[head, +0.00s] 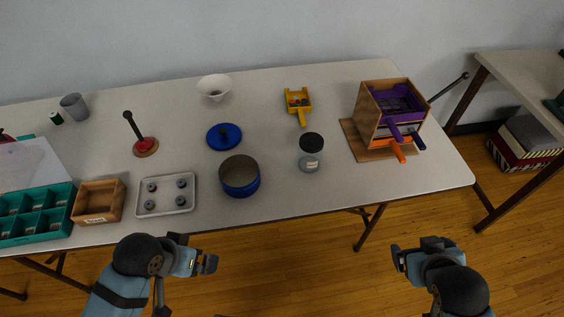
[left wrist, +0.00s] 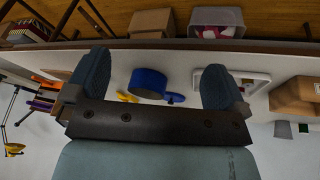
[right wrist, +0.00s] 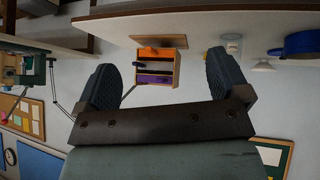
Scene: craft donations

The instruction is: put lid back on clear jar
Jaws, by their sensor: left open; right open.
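The clear jar (head: 308,163) stands upright on the table right of centre, with a pale label on its front. A dark round lid (head: 312,142) shows at its top; I cannot tell how firmly it sits. The jar also shows small in the right wrist view (right wrist: 231,37). My left gripper (head: 197,252) is open and empty, in front of the table's near edge. My right gripper (head: 412,250) is open and empty, also in front of the near edge, to the right of the jar and apart from it.
Left of the jar stand an open blue pot (head: 240,186) and its flat blue lid (head: 224,137). A yellow scoop-like tray (head: 298,101) lies behind. A wooden drawer box (head: 371,115) stands right. A grey tray (head: 166,207) and wooden box (head: 98,211) are left.

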